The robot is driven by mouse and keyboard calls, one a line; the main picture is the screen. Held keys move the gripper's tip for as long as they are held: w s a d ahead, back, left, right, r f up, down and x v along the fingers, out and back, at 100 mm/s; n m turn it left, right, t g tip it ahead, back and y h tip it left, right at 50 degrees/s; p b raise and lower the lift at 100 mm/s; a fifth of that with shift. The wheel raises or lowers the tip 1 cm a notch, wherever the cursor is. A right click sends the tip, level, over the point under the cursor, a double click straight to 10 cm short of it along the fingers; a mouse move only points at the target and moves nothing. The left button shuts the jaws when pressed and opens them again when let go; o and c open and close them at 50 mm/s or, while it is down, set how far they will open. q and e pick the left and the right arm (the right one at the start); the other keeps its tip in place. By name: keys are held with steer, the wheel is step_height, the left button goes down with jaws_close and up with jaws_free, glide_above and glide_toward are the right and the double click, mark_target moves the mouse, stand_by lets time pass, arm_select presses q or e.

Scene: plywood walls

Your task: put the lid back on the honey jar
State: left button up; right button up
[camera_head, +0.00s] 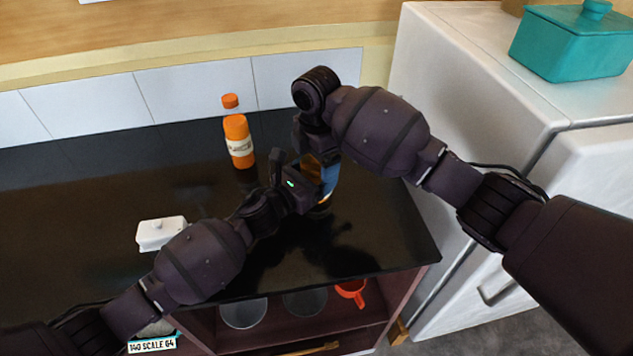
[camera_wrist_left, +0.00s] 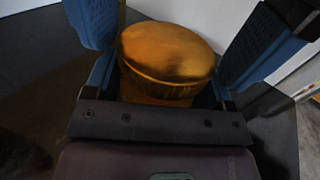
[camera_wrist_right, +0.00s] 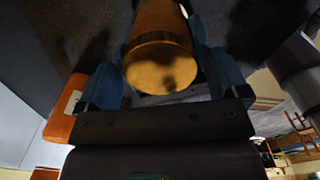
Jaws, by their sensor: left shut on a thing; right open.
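The honey jar, amber with a gold top, is mostly hidden between my grippers in the head view (camera_head: 311,170). My left gripper (camera_head: 322,182) reaches it from the left and is shut on it. In the left wrist view the round gold lid (camera_wrist_left: 168,50) faces the camera between the blue fingers. My right gripper (camera_head: 312,150) is above the jar and open. In the right wrist view its blue fingers stand on either side of the gold lid (camera_wrist_right: 160,65). The lid appears on the jar; I cannot tell whether it is fully seated.
An orange bottle (camera_head: 238,140) stands behind on the dark counter (camera_head: 90,185). A white lidded dish (camera_head: 160,233) is at the left. A white cabinet (camera_head: 470,60) with a teal pot (camera_head: 570,45) bounds the right.

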steer(key=shift+c, duration=0.4)
steer(key=c, duration=0.9)
steer(key=o, duration=1.1)
steer(key=shift+c, duration=0.2)
steer(key=shift+r, duration=0.1)
steer(key=shift+r, duration=2.15)
steer(key=shift+o, duration=0.3)
step_height(320, 180, up, 12)
